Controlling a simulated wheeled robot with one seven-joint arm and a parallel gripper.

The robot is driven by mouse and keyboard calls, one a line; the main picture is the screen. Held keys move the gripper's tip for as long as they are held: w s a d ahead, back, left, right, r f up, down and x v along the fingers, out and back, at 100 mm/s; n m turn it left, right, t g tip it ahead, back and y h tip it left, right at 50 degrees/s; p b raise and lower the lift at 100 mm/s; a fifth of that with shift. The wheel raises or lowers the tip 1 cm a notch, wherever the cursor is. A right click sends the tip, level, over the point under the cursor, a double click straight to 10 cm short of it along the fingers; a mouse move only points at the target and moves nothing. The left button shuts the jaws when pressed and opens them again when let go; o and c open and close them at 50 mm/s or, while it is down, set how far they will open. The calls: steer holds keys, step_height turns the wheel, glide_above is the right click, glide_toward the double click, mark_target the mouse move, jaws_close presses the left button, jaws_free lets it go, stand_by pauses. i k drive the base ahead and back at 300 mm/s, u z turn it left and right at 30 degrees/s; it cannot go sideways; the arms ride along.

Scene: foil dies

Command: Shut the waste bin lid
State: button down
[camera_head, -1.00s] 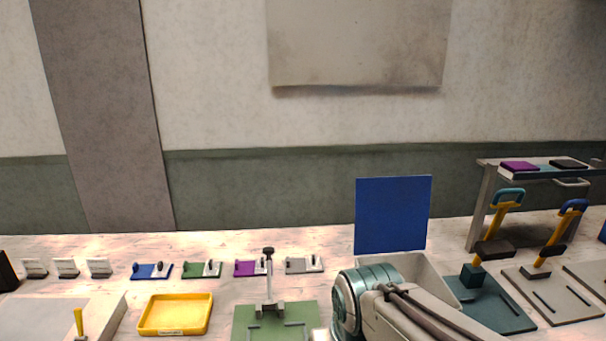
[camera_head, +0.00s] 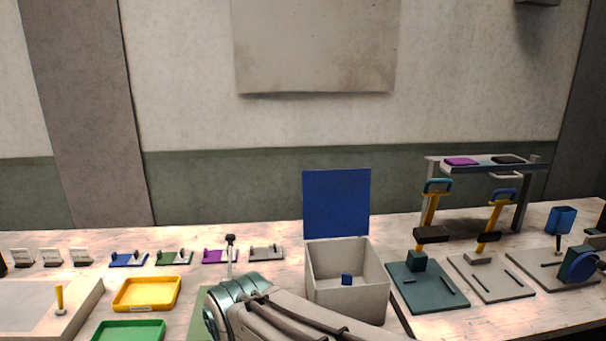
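The waste bin (camera_head: 347,303) is a pale grey open box on the bench, near the middle of the head view. Its blue lid (camera_head: 336,203) stands upright at the back edge, so the bin is open. My gripper is out of view.
A yellow tray (camera_head: 147,294) and a green tray (camera_head: 129,331) lie to the left. Several small coloured die blocks line the back left. Lever presses on a teal plate (camera_head: 430,287) and a grey plate (camera_head: 491,279) stand right of the bin, below a small shelf (camera_head: 486,167).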

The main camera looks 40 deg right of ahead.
mark_target(336, 203)
steer(key=k, duration=0.7)
steer(key=z, duration=0.95)
steer(key=i, duration=0.25)
steer(key=z, duration=0.05)
